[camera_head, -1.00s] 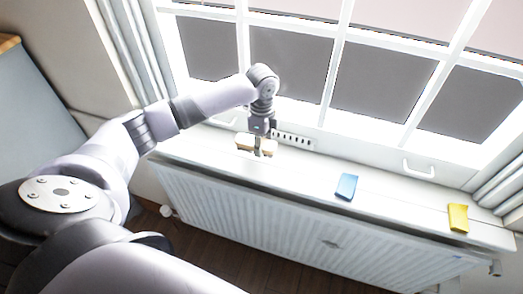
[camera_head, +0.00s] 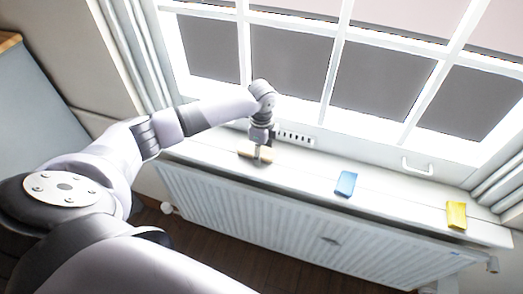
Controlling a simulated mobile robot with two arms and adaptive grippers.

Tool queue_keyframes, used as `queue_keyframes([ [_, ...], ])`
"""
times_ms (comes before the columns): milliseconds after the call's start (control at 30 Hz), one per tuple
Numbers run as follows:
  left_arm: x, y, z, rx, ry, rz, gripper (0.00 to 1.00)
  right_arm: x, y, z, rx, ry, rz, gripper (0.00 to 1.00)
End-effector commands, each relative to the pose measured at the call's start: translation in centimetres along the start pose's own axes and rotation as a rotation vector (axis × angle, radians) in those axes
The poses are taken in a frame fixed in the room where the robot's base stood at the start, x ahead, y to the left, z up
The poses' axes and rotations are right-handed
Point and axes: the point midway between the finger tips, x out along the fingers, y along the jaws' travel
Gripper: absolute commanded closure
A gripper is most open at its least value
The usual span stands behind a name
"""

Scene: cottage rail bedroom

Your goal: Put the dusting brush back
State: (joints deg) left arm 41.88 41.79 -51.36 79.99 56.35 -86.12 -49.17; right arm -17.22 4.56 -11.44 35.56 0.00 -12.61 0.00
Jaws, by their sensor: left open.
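My left gripper (camera_head: 259,157) points down over the left part of the white windowsill (camera_head: 300,176). It is open. A small tan, wooden-looking object (camera_head: 246,153), perhaps the dusting brush, lies on the sill right at the fingertips. The gripper partly covers it, and I cannot tell whether the fingers touch it. My right gripper is not in view.
A blue block-like item (camera_head: 346,184) lies mid-sill and a yellow one (camera_head: 456,215) near its right end. A white radiator (camera_head: 270,215) stands below the sill. Behind are the window and its handle (camera_head: 417,167). The sill between the items is clear.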

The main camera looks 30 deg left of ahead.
Motion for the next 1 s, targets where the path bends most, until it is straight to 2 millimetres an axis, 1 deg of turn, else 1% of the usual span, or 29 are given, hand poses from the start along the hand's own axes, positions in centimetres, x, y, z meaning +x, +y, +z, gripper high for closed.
queue_keyframes([
  [300, -0.2, 0.0, 0.0, 0.0, 0.001, -0.001, 0.43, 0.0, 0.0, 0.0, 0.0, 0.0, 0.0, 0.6],
  [433, -1.2, -0.1, -0.1, 0.0, 0.003, -0.003, 0.43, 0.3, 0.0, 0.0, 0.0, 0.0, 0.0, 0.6],
  [567, -3.5, -0.2, 0.0, 0.001, 0.002, -0.006, 0.43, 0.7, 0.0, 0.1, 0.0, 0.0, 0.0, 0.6],
  [800, -8.7, -0.2, 0.0, 0.0, 0.002, -0.005, 0.43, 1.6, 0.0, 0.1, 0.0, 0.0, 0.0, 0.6],
  [900, -10.3, -0.1, 0.0, 0.0, 0.002, -0.003, 0.43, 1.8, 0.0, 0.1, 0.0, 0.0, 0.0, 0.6],
  [1000, -11.3, -0.1, 0.0, -0.001, 0.001, -0.001, 0.43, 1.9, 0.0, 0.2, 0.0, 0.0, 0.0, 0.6],
])
